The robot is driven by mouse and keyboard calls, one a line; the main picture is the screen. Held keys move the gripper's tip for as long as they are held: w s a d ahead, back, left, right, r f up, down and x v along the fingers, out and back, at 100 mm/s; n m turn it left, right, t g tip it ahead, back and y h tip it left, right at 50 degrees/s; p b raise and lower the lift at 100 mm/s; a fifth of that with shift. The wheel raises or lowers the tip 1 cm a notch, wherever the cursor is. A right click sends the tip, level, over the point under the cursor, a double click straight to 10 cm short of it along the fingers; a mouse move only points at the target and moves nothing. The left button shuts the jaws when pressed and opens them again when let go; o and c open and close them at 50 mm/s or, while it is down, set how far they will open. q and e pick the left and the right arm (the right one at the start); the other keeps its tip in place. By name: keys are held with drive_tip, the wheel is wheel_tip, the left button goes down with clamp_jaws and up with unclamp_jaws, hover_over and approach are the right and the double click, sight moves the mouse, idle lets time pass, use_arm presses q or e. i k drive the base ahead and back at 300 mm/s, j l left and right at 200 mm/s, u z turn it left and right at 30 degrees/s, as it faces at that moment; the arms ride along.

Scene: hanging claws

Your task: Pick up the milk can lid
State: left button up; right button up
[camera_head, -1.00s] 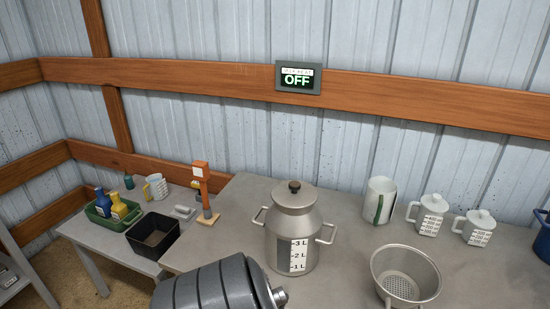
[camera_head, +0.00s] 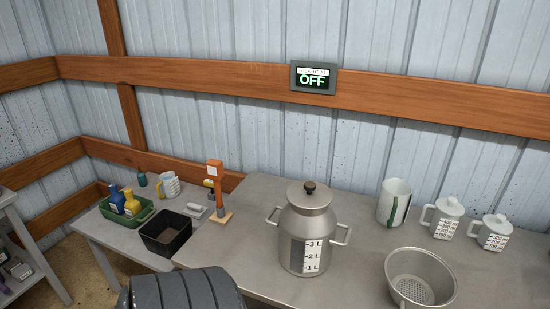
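The milk can (camera_head: 304,240) is a grey metal can with two side handles and a litre scale. It stands upright on the grey table. A dark grey ribbed part of my own arm (camera_head: 188,291) shows at the bottom edge, left of the can. Neither gripper shows in the head view.
A metal strainer (camera_head: 419,278) stands right of the can. A white mug (camera_head: 393,202) and two lidded measuring jugs (camera_head: 443,217) stand behind it. A scraper stand (camera_head: 216,190), black bin (camera_head: 166,233) and green tray (camera_head: 126,212) with bottles are at left. Bare table (camera_head: 245,215) lies left of the can.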

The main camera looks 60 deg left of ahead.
sight(307, 195)
drive_tip(key=u, duration=0.45)
drive_tip(key=i+u, duration=0.1)
drive_tip(key=u, duration=0.75)
drive_tip(key=i+u, duration=0.1)
drive_tip(key=u, duration=0.35)
drive_tip(key=l+u, duration=0.1)
drive_tip(key=u, duration=0.3)
drive_tip(key=i+l+u, duration=0.1)
drive_tip(key=i+l, duration=0.15)
drive_tip(key=l, duration=0.15)
drive_tip(key=i+l+u, duration=0.15)
drive_tip(key=l, duration=0.3)
drive_tip(key=i, duration=0.1)
